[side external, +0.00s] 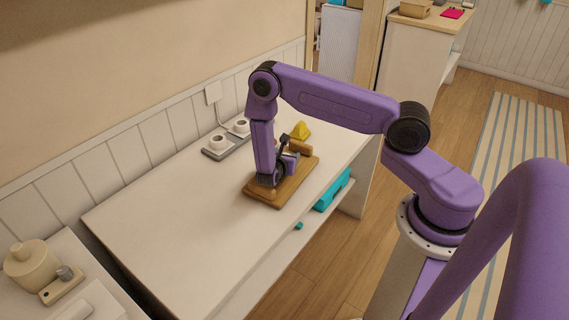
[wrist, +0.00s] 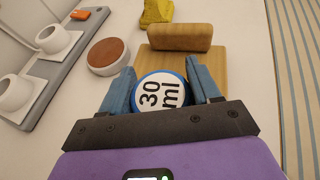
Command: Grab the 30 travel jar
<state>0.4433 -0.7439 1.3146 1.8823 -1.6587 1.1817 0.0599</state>
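The travel jar (wrist: 161,91), with a round white lid marked "30 ml" and a blue rim, shows in the wrist view. It is between the two blue fingers of my gripper (wrist: 162,75), partly covered by the dark gripper body. The fingers sit close along both sides, with hardly any gap visible; whether they press on it I cannot tell. In the side view my gripper (side external: 270,180) is low over a wooden board (side external: 297,183), and I cannot make out the jar there.
A wooden block (wrist: 180,38) stands on the board just beyond the jar. A round container with a brown top (wrist: 108,54) is to the left, near a grey tray with white cups (wrist: 56,39). A yellow object (side external: 301,130) lies behind. The near-left tabletop (side external: 180,220) is clear.

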